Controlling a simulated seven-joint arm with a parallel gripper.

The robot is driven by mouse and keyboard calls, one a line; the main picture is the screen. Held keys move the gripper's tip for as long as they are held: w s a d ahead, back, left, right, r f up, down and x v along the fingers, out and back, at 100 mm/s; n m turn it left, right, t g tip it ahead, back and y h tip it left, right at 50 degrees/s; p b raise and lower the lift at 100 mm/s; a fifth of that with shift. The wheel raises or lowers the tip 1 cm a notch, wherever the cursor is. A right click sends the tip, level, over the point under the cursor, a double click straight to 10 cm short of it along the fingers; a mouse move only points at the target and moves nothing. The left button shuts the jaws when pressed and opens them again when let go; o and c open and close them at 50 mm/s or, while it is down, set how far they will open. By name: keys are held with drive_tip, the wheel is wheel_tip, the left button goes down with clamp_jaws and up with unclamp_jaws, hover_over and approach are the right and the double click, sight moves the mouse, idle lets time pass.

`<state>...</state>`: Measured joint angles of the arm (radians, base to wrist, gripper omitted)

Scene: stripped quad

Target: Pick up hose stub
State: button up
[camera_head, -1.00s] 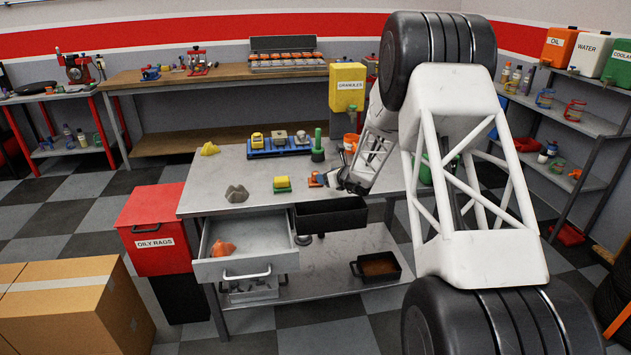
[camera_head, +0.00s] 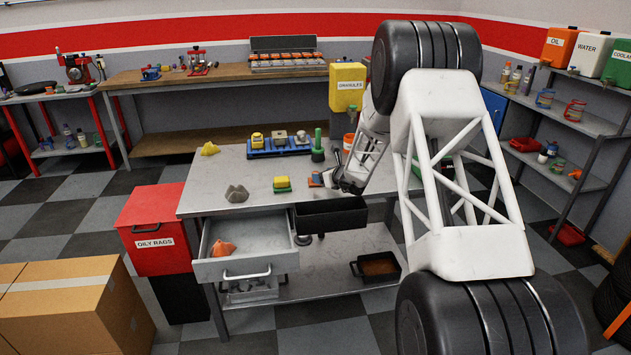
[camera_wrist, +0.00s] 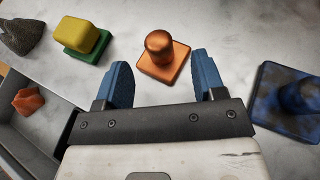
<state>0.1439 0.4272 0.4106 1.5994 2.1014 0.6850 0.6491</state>
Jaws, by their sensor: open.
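No piece is clearly marked as the hose stub. A copper-coloured piece (camera_wrist: 162,57), a rounded knob on a square base, sits upright on the metal bench, ahead of and between my fingertips in the wrist view; it also shows in the head view (camera_head: 314,180). My gripper (camera_wrist: 164,75) is open and empty, with one blue finger on each side and the copper piece apart from both. It shows small in the head view (camera_head: 330,179), just right of that piece. A mottled dark blue piece (camera_wrist: 287,100) with a raised round part lies right of the gripper.
A yellow-and-green block (camera_head: 282,184) and a grey lump (camera_head: 236,193) sit to the left on the bench (camera_head: 208,184). An open drawer (camera_head: 248,269) holds an orange crumpled thing (camera_head: 223,248). A black open bin (camera_head: 330,217) hangs at the front edge. A green cylinder (camera_head: 318,150) stands behind.

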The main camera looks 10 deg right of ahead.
drive_tip(key=shift+w, duration=0.1)
drive_tip(key=shift+x, duration=2.5)
drive_tip(key=shift+a+r, duration=0.1)
drive_tip(key=shift+c, duration=0.4)
drive_tip(key=c, duration=1)
